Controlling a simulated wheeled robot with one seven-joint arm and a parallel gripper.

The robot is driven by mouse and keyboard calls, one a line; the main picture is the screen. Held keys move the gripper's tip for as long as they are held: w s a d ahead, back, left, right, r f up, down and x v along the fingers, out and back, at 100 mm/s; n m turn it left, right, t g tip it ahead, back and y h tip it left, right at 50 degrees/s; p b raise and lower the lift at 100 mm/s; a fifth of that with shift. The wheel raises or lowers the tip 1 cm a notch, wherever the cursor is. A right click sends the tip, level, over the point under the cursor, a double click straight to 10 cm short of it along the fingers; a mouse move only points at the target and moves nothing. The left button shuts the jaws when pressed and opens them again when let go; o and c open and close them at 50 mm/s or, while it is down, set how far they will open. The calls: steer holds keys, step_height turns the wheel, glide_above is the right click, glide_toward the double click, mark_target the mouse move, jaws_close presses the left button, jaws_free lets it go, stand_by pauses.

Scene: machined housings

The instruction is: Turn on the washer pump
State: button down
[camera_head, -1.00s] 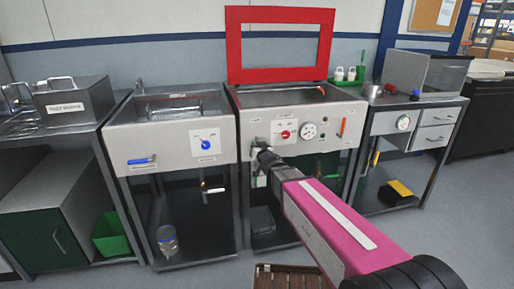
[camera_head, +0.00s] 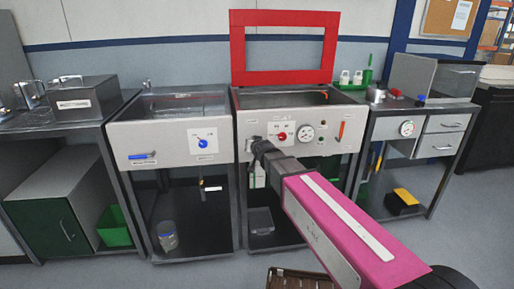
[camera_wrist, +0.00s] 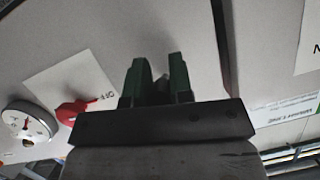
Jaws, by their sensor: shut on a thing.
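A steel unit with a raised red-framed lid (camera_head: 285,18) has a pale front panel (camera_head: 330,143). The panel carries a red knob (camera_head: 282,136), a round gauge (camera_head: 306,133) and an orange-red lever (camera_head: 340,131). My gripper (camera_head: 254,146) is at the left end of this panel, left of the red knob. In the wrist view its green fingers (camera_wrist: 155,80) are shut on a small grey part (camera_wrist: 160,86) at the panel, mostly hidden between them. The red knob (camera_wrist: 72,110) and gauge (camera_wrist: 30,122) lie left of the fingers there, apart from them.
A left neighbouring unit has a blue knob (camera_head: 203,143) and a blue-handled lever (camera_head: 143,156). A bench with drawers (camera_head: 440,145) stands at right. A brown crate (camera_head: 290,278) is on the floor under my arm. Floor in front is otherwise mostly clear.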

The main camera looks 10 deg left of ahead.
step_height(320, 180, up, 2)
steer(key=g, duration=0.1)
steer(key=g+h, duration=0.1)
steer(key=g, duration=0.2)
steer(key=shift+w+r+g+h, duration=0.1)
steer(key=shift+r+g+h, duration=0.15)
steer(key=shift+g+h, duration=0.05)
steer(key=shift+r+g+h, duration=0.3)
steer(key=shift+r+g, duration=0.1)
steer(key=shift+g, duration=0.45)
steer(key=shift+r+g+h, duration=0.3)
steer(key=shift+r+g, duration=0.05)
steer(key=shift+g, duration=0.5)
steer(key=c, duration=1)
jaws_free()
steer(key=shift+r, duration=0.15)
steer(key=v, duration=1)
steer(key=shift+d+r, duration=0.1)
steer(key=shift+r, duration=0.25)
